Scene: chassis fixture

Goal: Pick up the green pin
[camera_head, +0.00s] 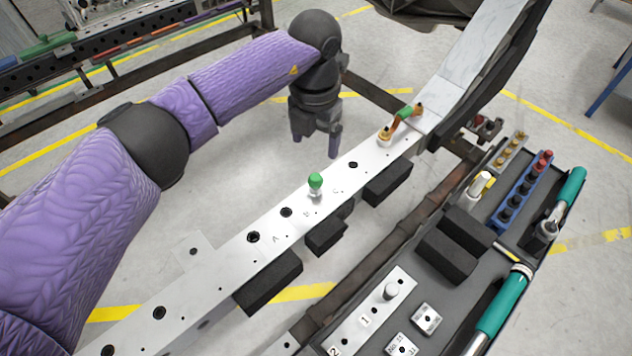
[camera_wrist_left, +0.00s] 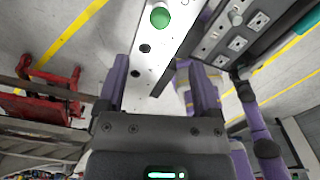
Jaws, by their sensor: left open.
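The green pin (camera_head: 315,182) stands upright in the metal bar (camera_head: 225,262), close to the letter B, with its round green head up and a pale collar below. In the left wrist view the green pin (camera_wrist_left: 160,17) shows at the top, beyond the fingertips and roughly centred between them. My left gripper (camera_head: 316,146) is open and empty, pointing down behind the bar in the head view; its two fingers also show in the left wrist view (camera_wrist_left: 160,80). It is apart from the pin. My right gripper does not show.
An orange clamp with a green part (camera_head: 404,114) sits further up the bar. Dark holes lie along the bar. A tray (camera_head: 405,290) on the right holds black blocks, a blue rack (camera_head: 522,195), small metal plates and teal-handled tools. Open floor lies behind the bar.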

